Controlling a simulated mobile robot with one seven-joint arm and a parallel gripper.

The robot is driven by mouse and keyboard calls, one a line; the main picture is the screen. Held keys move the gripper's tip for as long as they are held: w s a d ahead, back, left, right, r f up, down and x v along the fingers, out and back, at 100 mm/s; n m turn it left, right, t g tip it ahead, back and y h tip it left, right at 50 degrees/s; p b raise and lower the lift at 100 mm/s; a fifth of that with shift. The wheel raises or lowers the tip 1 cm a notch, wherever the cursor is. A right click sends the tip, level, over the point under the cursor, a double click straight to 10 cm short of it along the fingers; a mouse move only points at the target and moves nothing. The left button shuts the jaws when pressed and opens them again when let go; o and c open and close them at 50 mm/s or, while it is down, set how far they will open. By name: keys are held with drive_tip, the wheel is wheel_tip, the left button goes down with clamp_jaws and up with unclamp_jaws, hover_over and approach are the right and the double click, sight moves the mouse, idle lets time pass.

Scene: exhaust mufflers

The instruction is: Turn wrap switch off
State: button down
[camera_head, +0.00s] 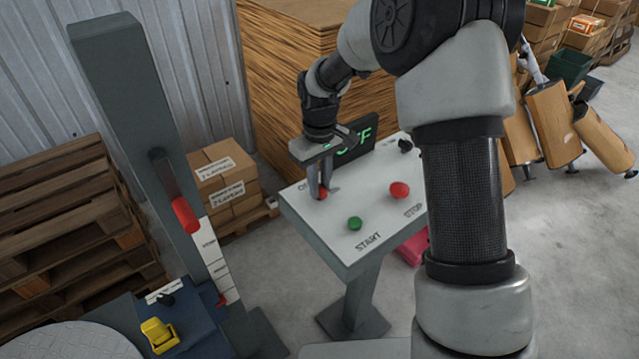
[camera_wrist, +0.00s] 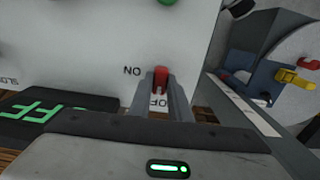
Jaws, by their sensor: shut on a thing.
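The wrap switch (camera_head: 322,194) is a small red lever at the left side of the white control panel (camera_head: 300,212). It also shows in the wrist view (camera_wrist: 160,76), beside the printed word ON, with the partly hidden OFF label on the near side. My gripper (camera_head: 323,187) comes down from above and is shut on the red switch, one finger on each side of it. The fingers hide the switch's lower part in the wrist view. A black display (camera_head: 368,143) behind the gripper shows green letters, apparently OFF, partly covered.
A green START button (camera_head: 355,223) and a red STOP button (camera_head: 399,190) stick up from the panel, with a black knob (camera_head: 405,145) at its far edge. A grey column with a red lever (camera_head: 186,214) stands left. Cardboard boxes (camera_head: 222,175) stand behind.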

drive_tip(key=c, duration=1.6)
unclamp_jaws()
drive_tip(key=shift+c, duration=0.2)
wheel_tip(320, 180, up, 18)
drive_tip(key=shift+f+p, duration=0.25)
drive_tip(key=shift+p, duration=0.2)
drive_tip(key=shift+r, duration=0.1)
drive_tip(key=s+d+r+m+t+p, duration=0.2)
drive_tip(key=s+d+r, duration=0.3)
drive_tip(key=s, duration=0.4)
drive_tip(key=s+d+r+m+t+p, duration=0.1)
drive_tip(key=s+d+r+m+t, duration=0.2)
drive_tip(key=s+r, duration=0.5)
drive_tip(key=s+d+f+m+p, duration=0.1)
drive_tip(key=s+d+f+m, duration=0.1)
drive_tip(key=s, duration=0.7)
drive_tip(key=shift+d+f+t, duration=0.3)
drive_tip(key=shift+d+f, duration=0.1)
drive_tip(key=shift+f, duration=0.25)
